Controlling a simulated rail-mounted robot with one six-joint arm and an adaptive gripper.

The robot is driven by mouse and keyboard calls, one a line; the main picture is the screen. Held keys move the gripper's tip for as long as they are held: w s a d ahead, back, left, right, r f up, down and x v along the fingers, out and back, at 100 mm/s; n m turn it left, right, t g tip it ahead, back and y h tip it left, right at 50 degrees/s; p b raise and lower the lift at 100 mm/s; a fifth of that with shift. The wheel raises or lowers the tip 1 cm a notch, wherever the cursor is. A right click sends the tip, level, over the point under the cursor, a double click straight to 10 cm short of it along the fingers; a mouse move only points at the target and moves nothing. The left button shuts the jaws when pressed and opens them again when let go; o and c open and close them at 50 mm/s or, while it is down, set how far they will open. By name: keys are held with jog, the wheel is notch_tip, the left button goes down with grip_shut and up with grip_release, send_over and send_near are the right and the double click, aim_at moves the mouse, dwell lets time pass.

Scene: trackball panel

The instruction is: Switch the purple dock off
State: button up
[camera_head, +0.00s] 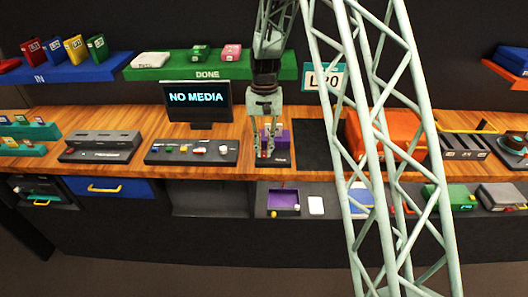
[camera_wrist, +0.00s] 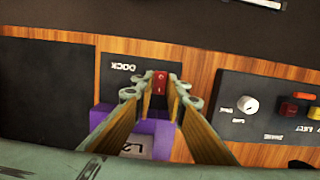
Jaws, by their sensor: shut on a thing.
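The purple dock (camera_wrist: 166,128) stands on a dark base plate marked DOCK (camera_wrist: 122,68). In the head view the dock (camera_head: 283,140) is partly hidden behind my gripper. A grey cartridge with a label starting "L2" (camera_wrist: 143,148) sits in it. A small red rocker switch (camera_wrist: 160,82) is on the base plate beside the dock. My gripper (camera_wrist: 159,90) points down at the plate, with its fingertips on either side of the red switch and shut on it. In the head view my gripper (camera_head: 264,156) is at the front of the dock. Which side of the switch is pressed is not clear.
A control panel with knobs and buttons (camera_head: 193,151) lies left of the dock. A monitor (camera_head: 197,98) behind it reads NO MEDIA. A dark flat panel (camera_head: 311,146) lies right of the dock.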

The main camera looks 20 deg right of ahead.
aim_at(264, 156)
jog(key=shift+s+a+t+h+b, duration=0.1)
jog(key=shift+s+t+h+b, duration=0.2)
jog(key=shift+t+b, duration=1.15)
jog(key=shift+g+b, duration=0.3)
jog(key=shift+g, duration=0.05)
jog(key=o, duration=0.8)
jog(key=shift+o, duration=0.2)
jog(key=shift+r, duration=0.15)
notch_tip(264, 156, up, 12)
jog(key=shift+s, duration=0.45)
jog(key=shift+a, duration=0.15)
